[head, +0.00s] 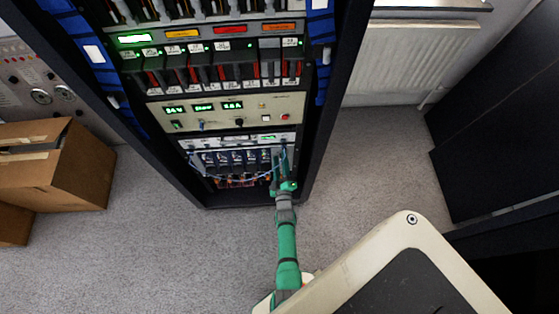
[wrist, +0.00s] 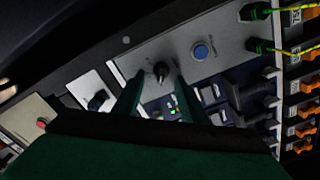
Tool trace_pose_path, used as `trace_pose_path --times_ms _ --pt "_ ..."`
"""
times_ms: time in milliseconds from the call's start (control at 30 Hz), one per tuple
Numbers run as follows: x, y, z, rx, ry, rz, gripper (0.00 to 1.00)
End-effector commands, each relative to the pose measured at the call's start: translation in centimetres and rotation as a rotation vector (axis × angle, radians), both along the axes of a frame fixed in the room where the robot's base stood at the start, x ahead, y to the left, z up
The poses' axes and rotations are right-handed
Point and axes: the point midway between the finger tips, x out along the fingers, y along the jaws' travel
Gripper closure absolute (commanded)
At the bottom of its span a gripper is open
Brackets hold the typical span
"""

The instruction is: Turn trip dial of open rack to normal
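The open rack (head: 311,110) stands upright in the head view, and my arm reaches to its lowest panels. My gripper (head: 281,165) is at the right side of the lower panel. In the wrist view, a small black dial (wrist: 161,71) sits on a light grey panel. My gripper (wrist: 158,82) shows there with its two green fingers apart, one on each side of the dial. I cannot tell whether the fingers touch it. The dial's labels are too small and dark to read. In the head view my gripper hides the dial.
A blue button (wrist: 201,51) is just right of the dial. Green-yellow cables (wrist: 285,45) and orange terminals (wrist: 304,113) lie further right. Another dark knob (wrist: 98,100) is to the left. Cardboard boxes (head: 65,165) stand left of the rack. Grey floor (head: 150,230) is clear in front.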

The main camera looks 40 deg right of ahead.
Motion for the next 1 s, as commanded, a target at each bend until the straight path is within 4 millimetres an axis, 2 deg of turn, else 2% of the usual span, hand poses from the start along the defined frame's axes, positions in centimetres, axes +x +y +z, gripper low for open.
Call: trace_pose_path --times_ms 167,700,1000 --pt "-0.8 0.3 -0.1 0.001 0.002 -0.002 0.62" --pt "-8.0 4.8 -0.1 0.000 0.000 -0.001 0.62" --pt "-9.1 5.6 0.0 -0.001 -0.002 0.001 0.62"
